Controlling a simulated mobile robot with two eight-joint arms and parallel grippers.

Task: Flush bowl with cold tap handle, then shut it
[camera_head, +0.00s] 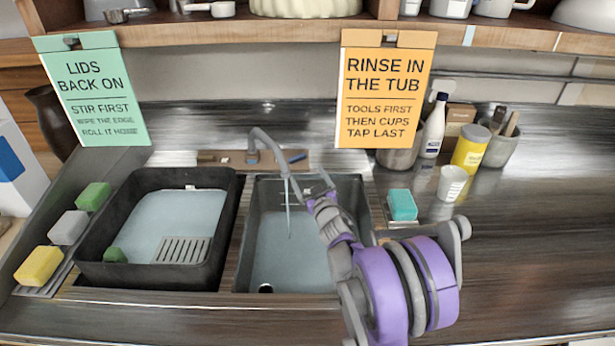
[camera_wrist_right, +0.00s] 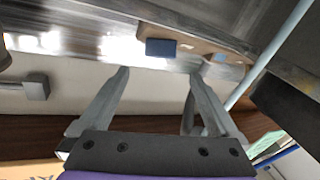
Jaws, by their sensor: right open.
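The tap (camera_head: 256,140) arches over the right sink bowl (camera_head: 240,270). A thin pale stream (camera_head: 289,215) falls from its spout; it also shows as a pale blue line in the wrist view (camera_wrist_right: 270,55). The cold tap handle (camera_head: 298,157) is the small blue lever right of the tap base. In the wrist view the blue handle (camera_wrist_right: 160,47) lies beyond my fingertips, roughly between them and apart from them. My right gripper (camera_head: 318,195) is open and empty above the bowl, in front of the handle, and hides part of the bowl. My left gripper is out of view.
A black tub (camera_head: 87,240) fills the left side. An orange sign (camera_head: 385,90) and a green sign (camera_head: 93,88) hang from the shelf (camera_head: 260,30). A teal sponge (camera_head: 402,204), a white cup (camera_head: 452,183) and a yellow can (camera_head: 470,150) stand right.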

